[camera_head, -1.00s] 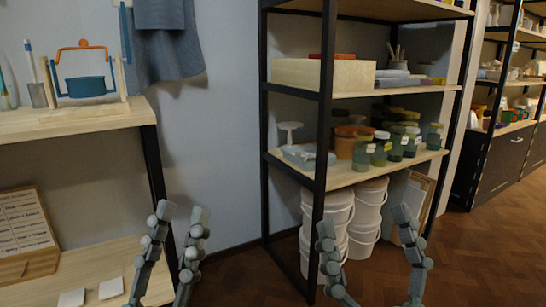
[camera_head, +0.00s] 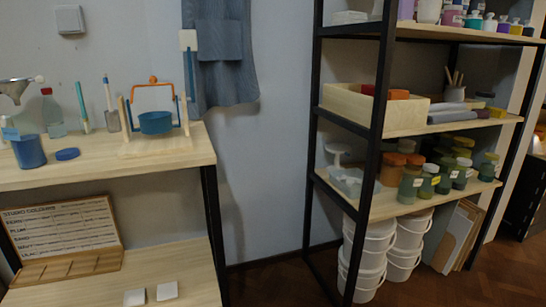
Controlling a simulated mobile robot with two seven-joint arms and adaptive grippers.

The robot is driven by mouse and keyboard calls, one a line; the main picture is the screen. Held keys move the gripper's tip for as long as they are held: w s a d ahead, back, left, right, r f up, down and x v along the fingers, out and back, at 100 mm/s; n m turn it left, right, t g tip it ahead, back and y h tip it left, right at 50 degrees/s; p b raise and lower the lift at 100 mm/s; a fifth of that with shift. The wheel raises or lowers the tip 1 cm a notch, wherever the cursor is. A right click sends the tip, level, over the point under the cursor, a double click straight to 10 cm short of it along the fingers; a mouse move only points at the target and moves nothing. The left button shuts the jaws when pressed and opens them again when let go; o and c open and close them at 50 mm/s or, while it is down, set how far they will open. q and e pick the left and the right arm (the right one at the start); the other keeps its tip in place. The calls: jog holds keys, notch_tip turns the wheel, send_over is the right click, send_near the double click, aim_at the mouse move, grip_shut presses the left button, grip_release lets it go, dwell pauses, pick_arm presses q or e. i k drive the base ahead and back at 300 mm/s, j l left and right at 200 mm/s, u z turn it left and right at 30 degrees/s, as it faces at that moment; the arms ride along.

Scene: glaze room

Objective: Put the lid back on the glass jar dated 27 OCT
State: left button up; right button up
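Several glass jars with pale labels stand close together on the middle shelf, among them a front green jar (camera_head: 409,186). Their dates are too small to read, so I cannot tell which is the 27 OCT one. Some jars carry green or orange-brown lids. On the left bench a blue jar-like container (camera_head: 29,151) stands with its top apparently uncovered. No date shows on this container. Neither of my grippers is in view.
The left bench (camera_head: 185,160) also holds a funnel, a bottle, brushes and a blue pot hanging in a wooden stand (camera_head: 155,122). A black-framed shelf (camera_head: 376,130) stands right. White buckets (camera_head: 366,262) fill its bottom. Floor shows between bench and shelf.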

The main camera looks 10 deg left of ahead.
aim_at(22, 132)
jog(key=u, duration=1.65)
